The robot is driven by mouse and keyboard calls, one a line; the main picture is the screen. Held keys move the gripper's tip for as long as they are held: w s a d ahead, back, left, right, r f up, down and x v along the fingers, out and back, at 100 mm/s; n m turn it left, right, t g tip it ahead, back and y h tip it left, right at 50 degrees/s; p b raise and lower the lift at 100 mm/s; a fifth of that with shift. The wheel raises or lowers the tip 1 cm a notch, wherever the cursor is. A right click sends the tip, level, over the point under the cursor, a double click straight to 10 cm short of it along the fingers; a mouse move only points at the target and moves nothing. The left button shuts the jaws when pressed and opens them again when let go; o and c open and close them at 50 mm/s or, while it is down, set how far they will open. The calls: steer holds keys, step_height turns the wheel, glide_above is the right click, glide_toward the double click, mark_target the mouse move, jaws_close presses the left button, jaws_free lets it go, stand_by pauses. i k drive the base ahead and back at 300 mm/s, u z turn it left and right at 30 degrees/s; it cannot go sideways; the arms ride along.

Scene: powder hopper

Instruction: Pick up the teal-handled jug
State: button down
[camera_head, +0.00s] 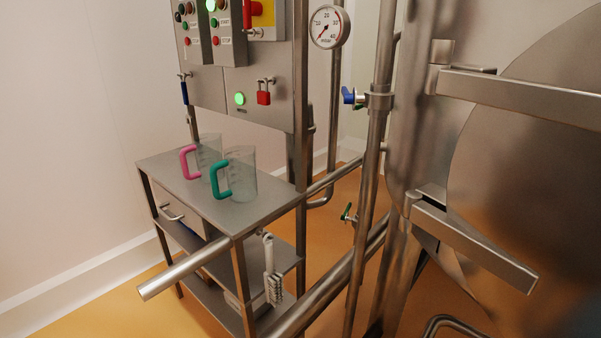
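The teal-handled jug (241,174) is clear and stands upright on the metal table top (245,215). Its teal handle (216,180) faces left. A second clear jug (208,151) with a pink handle (185,162) stands just behind it to the left. The two look close together; whether they touch cannot be told. My gripper is not in view.
A control panel (213,82) with a red padlock (263,98) rises behind the table. A pipe (184,268) sticks out at the table's front. Vertical pipes and a large steel vessel (540,160) fill the right. A brush (270,270) hangs below the table top.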

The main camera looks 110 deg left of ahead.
mark_target(239, 163)
steer(key=u, duration=1)
steer(key=i, duration=0.15)
steer(key=u, duration=3.05)
steer(key=i, duration=0.45)
steer(key=z, duration=0.2)
steer(key=k, duration=0.45)
steer(key=u, duration=0.1)
steer(key=i, duration=0.3)
steer(key=u, duration=0.05)
